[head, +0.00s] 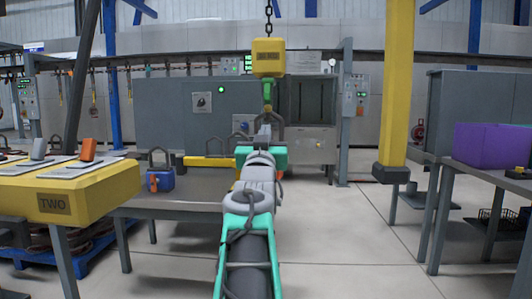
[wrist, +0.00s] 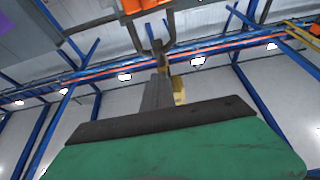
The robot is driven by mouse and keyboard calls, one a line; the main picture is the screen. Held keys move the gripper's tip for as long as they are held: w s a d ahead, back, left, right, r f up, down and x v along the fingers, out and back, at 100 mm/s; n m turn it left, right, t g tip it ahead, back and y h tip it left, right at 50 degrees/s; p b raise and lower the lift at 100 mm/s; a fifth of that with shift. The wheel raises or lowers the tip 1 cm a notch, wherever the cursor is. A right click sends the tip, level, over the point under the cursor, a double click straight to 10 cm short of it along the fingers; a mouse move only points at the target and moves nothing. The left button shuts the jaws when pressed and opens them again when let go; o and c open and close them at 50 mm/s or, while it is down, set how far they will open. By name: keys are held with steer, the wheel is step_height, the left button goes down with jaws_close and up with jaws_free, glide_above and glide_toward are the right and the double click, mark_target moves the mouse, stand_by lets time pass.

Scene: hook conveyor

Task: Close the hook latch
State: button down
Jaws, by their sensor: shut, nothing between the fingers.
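A yellow hoist block (head: 268,57) hangs on a chain in the head view. Below it hangs a hook (head: 267,92) with a green upper part. The latch is too small to make out, so I cannot tell how it stands. My gripper (head: 264,128) is just below the hook, pointing away from me; a dark arch shows beside its fingers. In the wrist view my gripper (wrist: 160,72) is shut and empty, its fingers together. Beyond its tips are a dark forked piece (wrist: 152,35) and an orange block (wrist: 140,5); contact cannot be told.
A yellow bench (head: 75,192) marked TWO stands at the left. A blue block (head: 160,180) with a handle sits on the grey table. A yellow post (head: 397,90) hangs at the right, near a purple bin (head: 488,145). Floor is open at right of centre.

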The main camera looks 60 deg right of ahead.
steer(key=f, duration=0.2)
steer(key=a+f, duration=0.1)
steer(key=f, duration=0.1)
steer(key=shift+s+f, duration=0.1)
steer(key=shift+s, duration=0.2)
